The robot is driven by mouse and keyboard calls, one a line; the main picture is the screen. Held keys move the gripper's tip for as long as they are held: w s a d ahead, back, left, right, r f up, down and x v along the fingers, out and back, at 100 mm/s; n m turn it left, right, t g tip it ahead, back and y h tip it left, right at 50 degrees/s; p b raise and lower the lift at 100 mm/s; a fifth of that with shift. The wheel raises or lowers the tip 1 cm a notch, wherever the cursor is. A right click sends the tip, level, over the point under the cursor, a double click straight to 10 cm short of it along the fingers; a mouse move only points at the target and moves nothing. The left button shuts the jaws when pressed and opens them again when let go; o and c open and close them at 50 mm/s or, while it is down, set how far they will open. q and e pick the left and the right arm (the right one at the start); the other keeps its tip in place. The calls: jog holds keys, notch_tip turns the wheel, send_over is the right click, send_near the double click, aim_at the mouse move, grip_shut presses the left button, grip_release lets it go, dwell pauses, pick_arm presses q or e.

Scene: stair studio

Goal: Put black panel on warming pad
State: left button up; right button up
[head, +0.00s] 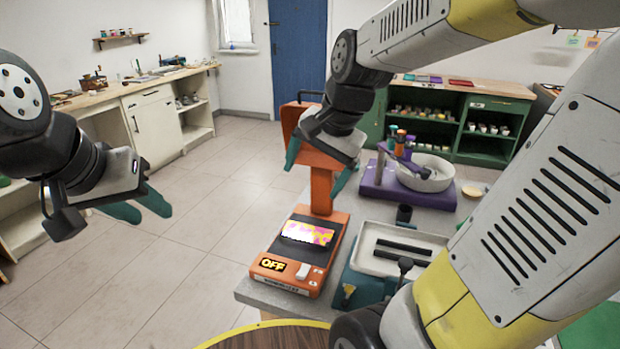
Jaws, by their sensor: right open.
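An orange device (265,262) with a dark flat top stands at the near left of the grey table. I cannot tell for sure which part is the warming pad. Two black strips (404,247) lie on a pale tray (376,229) to the right; either may be the black panel. My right gripper (318,166) is open and empty above the orange device, in front of its upright. My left gripper (145,210) hangs over the floor at left, apart from the table, with nothing visible in it.
A purple stand (377,188) with a white bowl (425,180) is behind the tray. A small black cup (404,213) and a teal base (352,285) are beside the tray. A round wooden top (270,338) is at the bottom. The floor at left is clear.

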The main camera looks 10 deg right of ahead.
jog(key=s+r+n+t, duration=0.2)
jog(key=s+n, duration=0.6)
jog(key=s, duration=0.1)
jog(key=shift+a+r, duration=0.2)
jog(key=shift+r, duration=0.15)
dwell(0.4)
